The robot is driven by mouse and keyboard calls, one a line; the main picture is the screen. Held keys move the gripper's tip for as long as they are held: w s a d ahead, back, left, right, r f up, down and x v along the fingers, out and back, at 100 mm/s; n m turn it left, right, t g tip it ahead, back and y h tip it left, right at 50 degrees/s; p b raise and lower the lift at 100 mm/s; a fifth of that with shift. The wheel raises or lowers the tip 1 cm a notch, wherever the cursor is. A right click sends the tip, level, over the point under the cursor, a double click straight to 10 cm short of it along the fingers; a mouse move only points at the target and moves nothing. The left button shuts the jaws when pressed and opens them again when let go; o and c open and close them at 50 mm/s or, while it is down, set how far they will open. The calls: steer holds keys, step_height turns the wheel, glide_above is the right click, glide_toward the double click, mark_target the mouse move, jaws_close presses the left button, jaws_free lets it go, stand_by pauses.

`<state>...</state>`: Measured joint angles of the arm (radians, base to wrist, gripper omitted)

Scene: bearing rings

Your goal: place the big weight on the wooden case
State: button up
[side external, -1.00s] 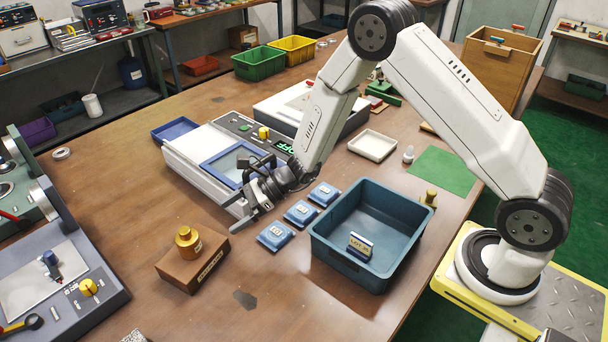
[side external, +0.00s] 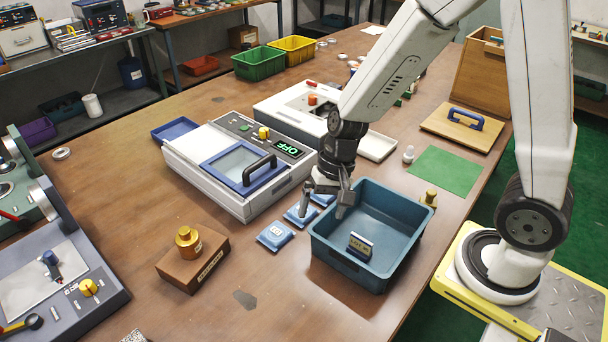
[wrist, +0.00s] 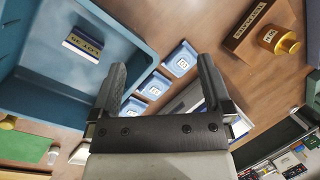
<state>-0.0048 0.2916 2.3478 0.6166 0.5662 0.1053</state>
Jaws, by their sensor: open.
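A large brass weight (side external: 188,243) stands upright on the brown wooden case (side external: 212,263), on the left of the table. Both also show at the top right of the wrist view, the weight (wrist: 285,41) and the case (wrist: 244,32). My gripper (side external: 326,203) is open and empty, pointing down near the left wall of the blue bin, by the blue labelled blocks, well to the right of the case. Its two fingers (wrist: 162,85) frame empty space in the wrist view. A smaller brass weight (side external: 430,198) stands behind the bin's right side.
The blue bin (side external: 385,215) holds a small labelled block (side external: 360,246). Several blue labelled blocks (side external: 275,236) lie left of it. A white machine with a blue-framed lid and black handle (side external: 259,170) stands behind them. The table around the case is mostly clear.

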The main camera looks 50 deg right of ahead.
steer(key=s+d+r+n+t+h, duration=0.2)
steer(key=s+d+r+n+h, duration=0.1)
steer(key=d+n, duration=0.2)
steer(key=shift+d+r+n+h, duration=0.2)
steer(key=shift+d+n+h, duration=0.1)
steer(key=shift+n, duration=0.8)
stand_by(0.3)
